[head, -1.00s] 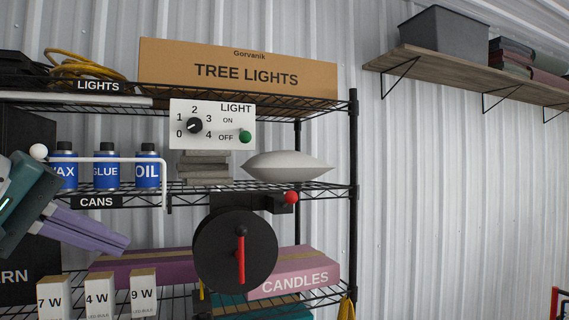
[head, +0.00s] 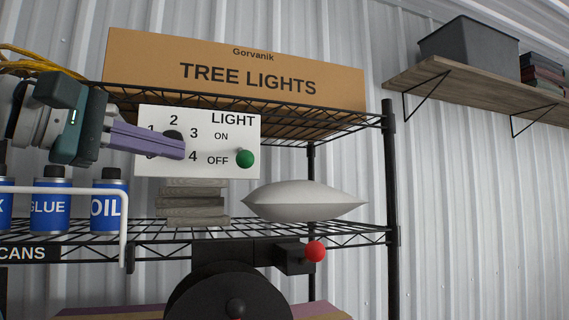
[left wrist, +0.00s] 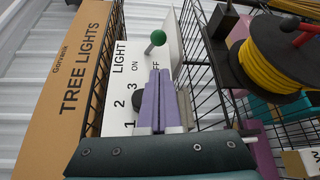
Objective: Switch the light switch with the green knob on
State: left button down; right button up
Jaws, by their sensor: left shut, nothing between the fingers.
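The white light panel (head: 215,128) stands on grey blocks on the shelf, with a numbered dial and ON and OFF labels. Its green knob (head: 245,159) is beside the OFF label, below ON. My left gripper (head: 184,150) is shut and empty, in front of the panel's dial side and left of the green knob. It hides part of the numbers and the dial. In the left wrist view its shut purple fingers (left wrist: 160,74) point toward the green knob (left wrist: 157,38), with a small gap showing. My right gripper is not in view.
A tree lights box (head: 230,75) is on the shelf above the panel. A grey cushion-like object (head: 305,203) lies right of the blocks. Blue cans (head: 50,205) stand behind a white rail (head: 60,188) at left. A red knob (head: 315,251) sticks out lower right.

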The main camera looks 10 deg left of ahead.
aim_at(243, 157)
pick_arm(q)
jog(key=x, duration=1)
jog(key=shift+b, duration=0.3)
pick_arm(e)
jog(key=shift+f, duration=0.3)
